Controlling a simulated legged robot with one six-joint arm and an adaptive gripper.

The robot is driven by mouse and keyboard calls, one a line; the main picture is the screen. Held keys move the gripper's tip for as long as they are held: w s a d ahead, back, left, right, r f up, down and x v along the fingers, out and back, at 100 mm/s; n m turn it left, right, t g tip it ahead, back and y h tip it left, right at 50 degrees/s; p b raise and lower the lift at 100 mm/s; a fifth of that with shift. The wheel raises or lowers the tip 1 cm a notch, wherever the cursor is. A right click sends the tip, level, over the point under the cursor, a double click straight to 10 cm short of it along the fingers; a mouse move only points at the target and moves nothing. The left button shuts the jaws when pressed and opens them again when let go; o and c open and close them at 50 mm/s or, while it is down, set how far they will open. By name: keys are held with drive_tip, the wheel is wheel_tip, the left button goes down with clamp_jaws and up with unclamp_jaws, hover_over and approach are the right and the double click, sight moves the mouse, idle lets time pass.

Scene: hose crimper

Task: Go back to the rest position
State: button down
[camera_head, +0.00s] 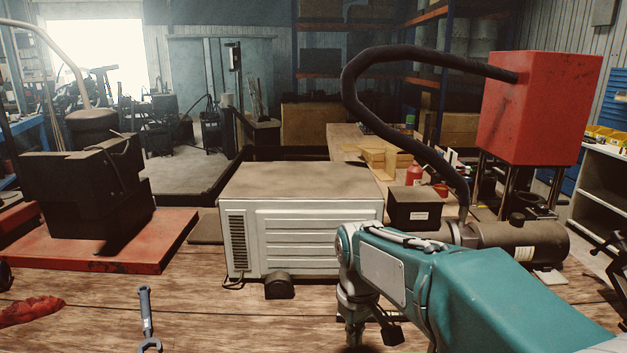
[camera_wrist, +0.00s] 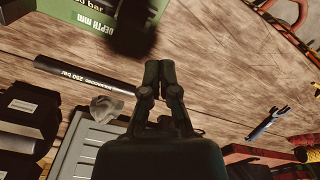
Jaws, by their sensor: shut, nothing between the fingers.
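My gripper (camera_head: 357,338) hangs down from my teal arm in front of the wooden bench, right of centre in the head view. Its lower end is dark and near the bottom edge of that view. In the wrist view my gripper (camera_wrist: 159,68) has its two dark fingers together, with nothing held between them. My arm hides part of the bench at the lower right of the head view.
A white louvred case (camera_head: 310,215) stands behind my gripper. A red press head (camera_head: 540,110) with a black hose is at right. A black block (camera_head: 85,190) sits on a red plate. A wrench (camera_head: 146,315) lies front left. A black tube (camera_wrist: 85,75) lies beside my gripper.

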drive_tip(key=s+d+r+m+t, duration=0.1)
drive_tip(key=s+d+m+t, duration=0.1)
drive_tip(key=s, duration=0.7)
drive_tip(key=s+d+r+m+t, duration=0.2)
drive_tip(key=s+d, duration=0.4)
drive_tip(key=s, duration=0.3)
drive_tip(key=shift+s+m+t, duration=0.15)
drive_tip(key=shift+m+t, duration=0.65)
drive_tip(key=shift+m, duration=0.1)
